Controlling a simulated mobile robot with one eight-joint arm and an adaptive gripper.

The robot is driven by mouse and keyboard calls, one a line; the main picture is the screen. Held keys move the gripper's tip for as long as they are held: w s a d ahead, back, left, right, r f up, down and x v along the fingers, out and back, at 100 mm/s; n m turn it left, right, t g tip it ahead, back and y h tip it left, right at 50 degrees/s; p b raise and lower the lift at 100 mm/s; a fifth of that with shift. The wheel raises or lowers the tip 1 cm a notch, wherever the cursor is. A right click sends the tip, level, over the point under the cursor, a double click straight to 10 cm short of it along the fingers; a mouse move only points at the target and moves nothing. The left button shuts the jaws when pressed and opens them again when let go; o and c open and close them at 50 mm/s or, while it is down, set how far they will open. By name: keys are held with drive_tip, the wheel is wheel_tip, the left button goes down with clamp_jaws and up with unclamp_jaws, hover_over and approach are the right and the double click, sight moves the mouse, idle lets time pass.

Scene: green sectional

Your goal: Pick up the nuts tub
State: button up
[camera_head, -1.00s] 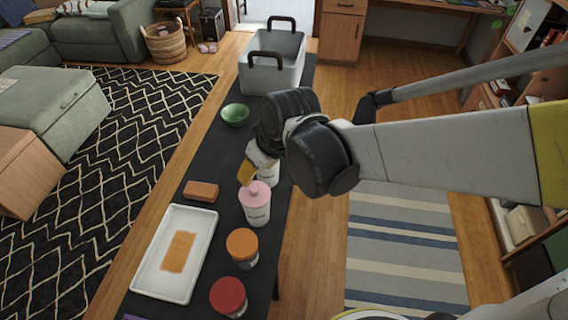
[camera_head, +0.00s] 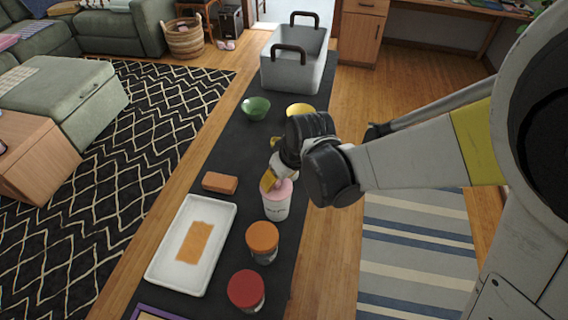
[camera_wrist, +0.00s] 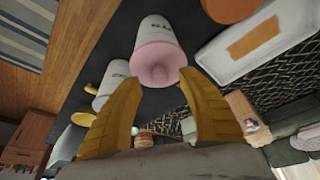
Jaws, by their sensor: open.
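A white tub with a pink knobbed lid (camera_head: 277,207) stands upright on the dark table runner; its label is too small to read, so I cannot tell if it is the nuts tub. My gripper (camera_head: 268,181) is open just above and behind it. In the wrist view the pink-lidded tub (camera_wrist: 158,40) lies ahead, its lid appearing between the open fingertips of my gripper (camera_wrist: 159,77). I see no hold on it. A second white labelled tub (camera_wrist: 112,78) stands beside it in the wrist view; my gripper hides it in the head view.
Jars with orange (camera_head: 262,236) and red (camera_head: 246,288) lids stand nearer. A white tray (camera_head: 165,262) and a brown block (camera_head: 220,183) lie left. Green (camera_head: 256,107) and yellow (camera_head: 299,110) bowls and a grey handled bin (camera_head: 291,72) stand farther back.

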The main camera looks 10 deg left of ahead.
drive_tip(key=x, duration=0.2)
drive_tip(key=shift+w+a+f+b, duration=0.1)
drive_tip(key=shift+f+b, duration=0.15)
drive_tip(key=shift+b, duration=0.1)
drive_tip(key=shift+r, duration=0.1)
clamp_jaws()
drive_tip(key=shift+r, duration=0.1)
drive_tip(key=shift+r+p, duration=1.25)
drive_tip(key=shift+r, duration=0.8)
drive_tip(key=w+d+r+n+g+y+p, duration=0.1)
drive_tip(key=w+d+r+n+p, duration=0.2)
drive_tip(key=d, duration=0.6)
drive_tip(key=w+r+n, duration=0.2)
drive_tip(key=w+r, duration=0.1)
drive_tip(key=w, duration=0.1)
drive_tip(key=shift+w+r+n+g, duration=0.15)
drive_tip(key=shift+r+n+g, duration=0.25)
